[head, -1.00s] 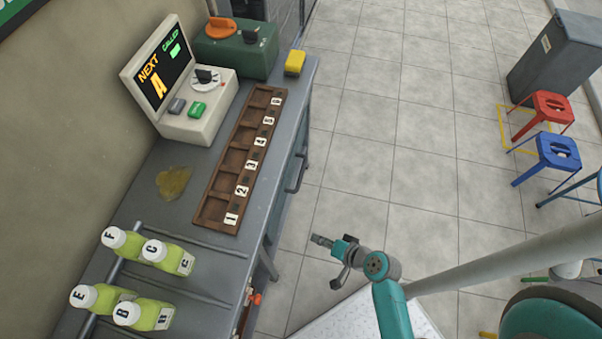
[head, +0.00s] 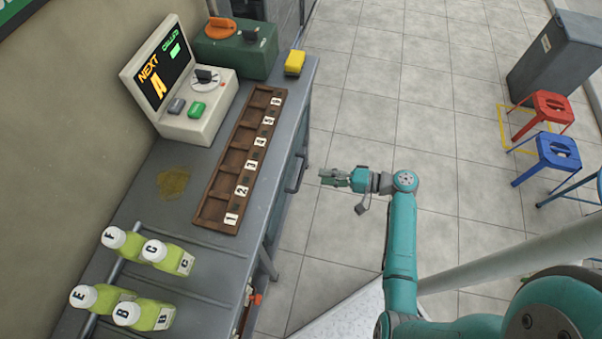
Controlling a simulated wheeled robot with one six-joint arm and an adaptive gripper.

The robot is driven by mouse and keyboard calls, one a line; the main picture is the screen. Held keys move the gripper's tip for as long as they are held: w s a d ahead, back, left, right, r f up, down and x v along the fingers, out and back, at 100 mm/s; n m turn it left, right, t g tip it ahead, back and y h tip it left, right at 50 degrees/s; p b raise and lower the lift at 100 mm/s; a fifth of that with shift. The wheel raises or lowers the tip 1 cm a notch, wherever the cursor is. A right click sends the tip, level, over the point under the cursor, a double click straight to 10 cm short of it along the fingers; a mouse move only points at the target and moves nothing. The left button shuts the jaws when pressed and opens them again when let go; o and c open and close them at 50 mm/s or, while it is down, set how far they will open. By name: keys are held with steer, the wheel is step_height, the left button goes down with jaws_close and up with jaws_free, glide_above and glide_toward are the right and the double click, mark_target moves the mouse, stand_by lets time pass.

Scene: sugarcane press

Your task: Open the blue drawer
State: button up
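The counter's front side, facing the aisle, is seen at a steep angle. A dark bar handle (head: 297,174) stands out from a blue-grey front there, which looks like the drawer. The front looks closed, but most of its face is hidden by the steep view. My gripper (head: 323,177) is in the air over the floor, just right of the handle, pointing left toward it. A small gap shows between the gripper and the handle. The fingers are too small to tell whether they are open or shut, and no held object is visible.
On the grey counter are a numbered wooden rack (head: 240,165), a display machine (head: 190,95), a green box (head: 240,48), a yellow block (head: 294,63) and several green bottles (head: 150,314). Red (head: 548,106) and blue (head: 558,150) stools stand right. Tiled floor between is clear.

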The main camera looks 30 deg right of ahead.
mark_target(301, 173)
steer(key=x, duration=0.8)
steer(key=shift+w+a, duration=0.25)
steer(key=shift+a, duration=0.05)
jaws_close()
